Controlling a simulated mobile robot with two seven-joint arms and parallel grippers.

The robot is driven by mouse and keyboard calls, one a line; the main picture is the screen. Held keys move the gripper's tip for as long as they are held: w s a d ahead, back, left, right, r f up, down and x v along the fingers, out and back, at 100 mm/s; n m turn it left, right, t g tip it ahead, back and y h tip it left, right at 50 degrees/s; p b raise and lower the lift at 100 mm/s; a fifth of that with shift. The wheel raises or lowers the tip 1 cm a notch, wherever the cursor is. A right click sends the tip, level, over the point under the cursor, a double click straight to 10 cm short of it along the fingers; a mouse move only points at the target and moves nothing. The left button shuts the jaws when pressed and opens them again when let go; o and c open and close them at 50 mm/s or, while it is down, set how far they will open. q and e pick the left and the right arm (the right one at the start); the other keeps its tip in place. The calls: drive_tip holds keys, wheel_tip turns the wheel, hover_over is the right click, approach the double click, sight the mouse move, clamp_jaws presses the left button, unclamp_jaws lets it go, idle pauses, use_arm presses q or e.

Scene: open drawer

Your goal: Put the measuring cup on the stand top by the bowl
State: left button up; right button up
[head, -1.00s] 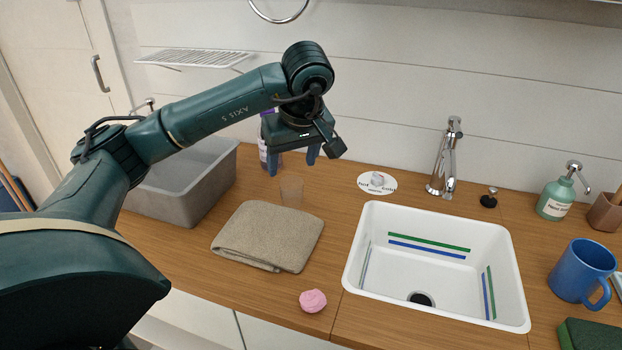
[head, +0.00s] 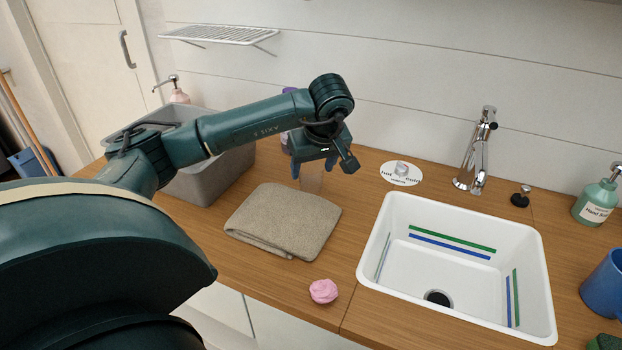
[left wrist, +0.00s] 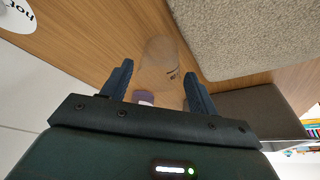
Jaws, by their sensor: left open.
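A clear, see-through cup (head: 312,180), which looks like the measuring cup, stands on the wooden counter behind the folded cloth. My left gripper (head: 309,168) is right above it, pointing down, and hides its upper part. In the left wrist view the cup (left wrist: 160,58) shows ahead of and partly between the two spread fingers (left wrist: 160,80). The left gripper is open; I cannot tell whether a finger touches the cup. My right gripper is not in view. I cannot make out a stand or a bowl.
A purple-capped bottle (head: 286,100) stands close behind the left gripper. A grey basin (head: 215,180) is to the left, a beige cloth (head: 283,222) and a pink lump (head: 323,291) are in front. A white sink (head: 375,265), tap (head: 476,160) and soap bottle (head: 596,203) are to the right.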

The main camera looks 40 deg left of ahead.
use_arm(q)
drive_tip(key=shift+x, duration=1.2)
drive_tip(key=c, duration=0.8)
drive_tip(key=shift+r, duration=0.15)
